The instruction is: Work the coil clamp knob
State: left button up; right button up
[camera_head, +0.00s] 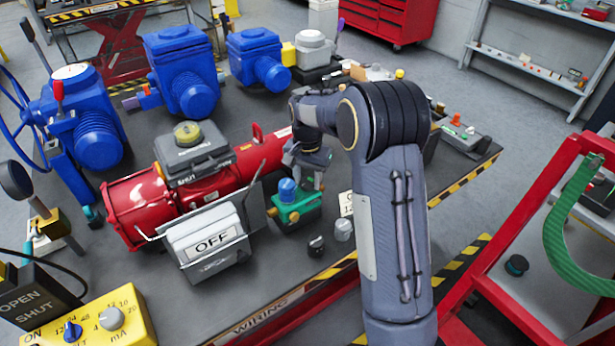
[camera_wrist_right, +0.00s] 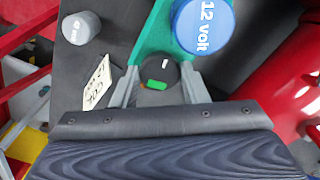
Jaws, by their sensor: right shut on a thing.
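The coil clamp knob (camera_wrist_right: 166,68) is small and black with a white line, seen between my fingertips in the right wrist view. My right gripper (camera_head: 309,178) is shut on it; its two grey fingers (camera_wrist_right: 160,75) stand one on each side. The knob sits against the green valve body (camera_wrist_right: 150,38), which carries a blue coil (camera_wrist_right: 203,25) marked 12 volt. In the head view, the green body (camera_head: 297,211) stands on the bench with the blue coil (camera_head: 287,190) on top, and the gripper hides the knob. My left gripper is out of view.
A grey spare coil (camera_head: 343,230) and a black one (camera_head: 316,246) stand in front of the green body. A red actuator (camera_head: 137,205) with an OFF box (camera_head: 208,240) lies to the left. Blue actuators (camera_head: 180,75) stand behind. Bare bench (camera_head: 290,278) shows near the front edge.

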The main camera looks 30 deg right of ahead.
aim_at(308, 182)
dwell(0.5)
jog(key=o, duration=1)
notch_tip(308, 182, up, 8)
jog(key=shift+f+b, duration=0.1)
jog(key=shift+b, duration=0.3)
jog(key=s+a+n+t+y, duration=0.1)
jog(key=s+a+n+t, duration=0.1)
jog(key=s, duration=0.8)
jog(key=s+a+n+t+y, duration=0.1)
jog(key=s+a+n, duration=0.3)
jog(key=s, duration=0.5)
jog(key=s+a+r+n+t+y, duration=0.1)
jog(key=s+a, duration=0.4)
jog(key=s, duration=0.5)
jog(key=shift+s+a+n+t+y, duration=0.15)
jog(key=shift+n+t+y, duration=0.05)
jog(key=shift+n+t, duration=0.25)
jog(key=shift+s+a+n+t+y, duration=0.15)
jog(key=shift+n+t+y, duration=0.05)
jog(key=shift+n+t, duration=0.25)
